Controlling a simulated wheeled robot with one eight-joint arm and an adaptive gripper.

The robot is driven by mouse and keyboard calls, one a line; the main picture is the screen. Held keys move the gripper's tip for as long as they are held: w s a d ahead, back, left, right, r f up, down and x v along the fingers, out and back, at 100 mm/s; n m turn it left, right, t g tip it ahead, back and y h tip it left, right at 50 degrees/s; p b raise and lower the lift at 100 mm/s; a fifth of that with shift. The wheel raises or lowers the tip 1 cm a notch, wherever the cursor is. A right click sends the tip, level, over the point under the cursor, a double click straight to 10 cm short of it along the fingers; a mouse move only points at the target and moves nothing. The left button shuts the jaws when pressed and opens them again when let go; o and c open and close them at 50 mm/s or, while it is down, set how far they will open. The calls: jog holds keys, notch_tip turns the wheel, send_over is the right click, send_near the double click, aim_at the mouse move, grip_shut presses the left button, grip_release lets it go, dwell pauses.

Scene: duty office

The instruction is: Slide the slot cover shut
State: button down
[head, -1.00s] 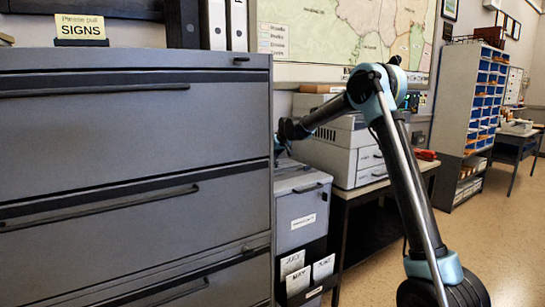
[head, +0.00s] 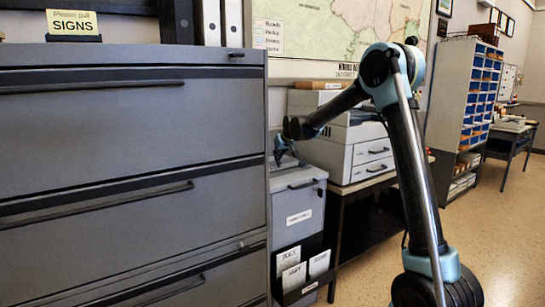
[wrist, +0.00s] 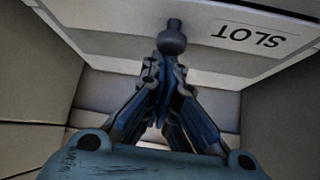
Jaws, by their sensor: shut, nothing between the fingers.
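The slot cover (wrist: 222,48) is a pale panel at the top of the wrist view, with an upside-down SLOT label (wrist: 255,36). A dark round knob (wrist: 172,42) stands out from it. My gripper (wrist: 166,68) is shut and empty, its fingertips right at the knob; I cannot tell whether they touch it. In the head view my gripper (head: 281,152) is low over the top of the small grey cabinet (head: 296,202), beside the large drawer cabinet. The cover cannot be made out clearly there.
The large grey drawer cabinet (head: 130,130) fills the left. A printer (head: 352,150) on a dark table stands just right of the small cabinet. Card pockets (head: 300,272) hang on the small cabinet's front. Open floor (head: 500,235) lies at right.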

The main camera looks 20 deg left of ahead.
jog(key=shift+s+d, duration=0.55)
jog(key=shift+d, duration=0.05)
jog(key=shift+w, duration=0.1)
jog(key=shift+w+a, duration=0.2)
jog(key=shift+w, duration=0.1)
jog(key=shift+w+a+r, duration=0.25)
jog(key=shift+w+a, duration=0.7)
jog(key=shift+w, duration=0.3)
jog(key=shift+s+r, duration=0.65)
jog(key=shift+r, duration=0.05)
notch_tip(320, 180, up, 6)
send_over(282, 168)
jog(key=shift+s, duration=0.2)
